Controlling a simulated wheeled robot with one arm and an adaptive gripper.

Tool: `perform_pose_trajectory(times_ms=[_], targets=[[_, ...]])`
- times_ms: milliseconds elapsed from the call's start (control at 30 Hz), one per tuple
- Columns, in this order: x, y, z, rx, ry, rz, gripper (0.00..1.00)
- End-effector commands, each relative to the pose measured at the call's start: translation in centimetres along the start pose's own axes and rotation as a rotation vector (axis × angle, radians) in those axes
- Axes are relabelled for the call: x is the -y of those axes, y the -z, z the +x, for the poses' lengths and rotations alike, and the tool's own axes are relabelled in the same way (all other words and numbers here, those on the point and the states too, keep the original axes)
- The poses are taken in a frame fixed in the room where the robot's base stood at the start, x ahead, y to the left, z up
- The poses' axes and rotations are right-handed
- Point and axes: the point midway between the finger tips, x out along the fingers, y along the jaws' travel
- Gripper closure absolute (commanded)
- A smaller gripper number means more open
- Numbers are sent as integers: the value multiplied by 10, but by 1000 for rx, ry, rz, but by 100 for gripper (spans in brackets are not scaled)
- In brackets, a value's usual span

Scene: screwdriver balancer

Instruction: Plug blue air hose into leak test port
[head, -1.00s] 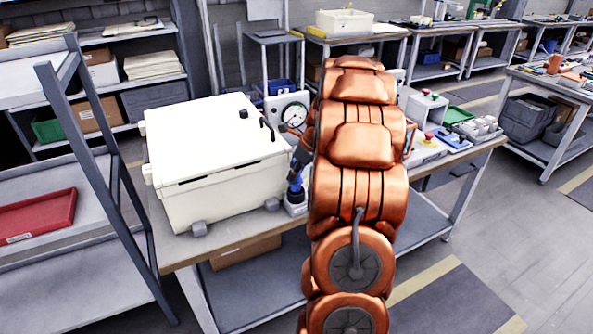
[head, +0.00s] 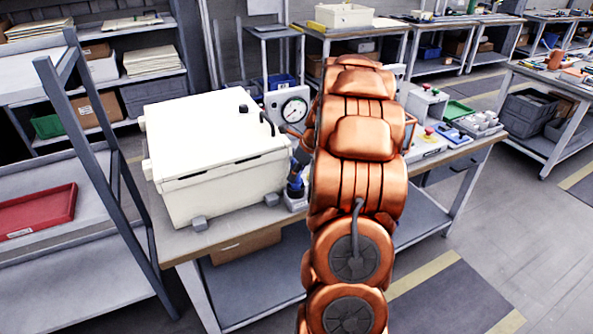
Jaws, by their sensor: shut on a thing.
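The blue air hose end (head: 295,187) shows as a small upright blue and dark piece at a small grey block (head: 296,203), at the bench's front edge. My gripper (head: 299,164) is a dark shape just left of my copper arm, mostly hidden by it. It appears shut on the blue hose end, above the grey block; whether the hose end touches the block cannot be told. A large white box (head: 215,180) stands to the left, with dark fittings on top. A panel with a round gauge (head: 295,110) stands behind. I cannot make out the leak test port.
The workbench (head: 225,238) also holds control boxes with a red button (head: 429,130) and small trays (head: 478,122) to the right. A grey rack (head: 95,160) with a red tray (head: 38,212) stands close on the left. The floor (head: 500,240) at right is clear.

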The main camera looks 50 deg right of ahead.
Motion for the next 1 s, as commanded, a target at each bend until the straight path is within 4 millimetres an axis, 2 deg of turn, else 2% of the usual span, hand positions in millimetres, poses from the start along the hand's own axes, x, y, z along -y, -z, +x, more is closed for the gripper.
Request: perform_pose_trajectory(times_ms=[867, 900, 1000], targets=[[0, 5, 12, 0, -1, 0, 100], [0, 5, 12, 0, -1, 0, 64], [0, 5, 12, 0, -1, 0, 54]])
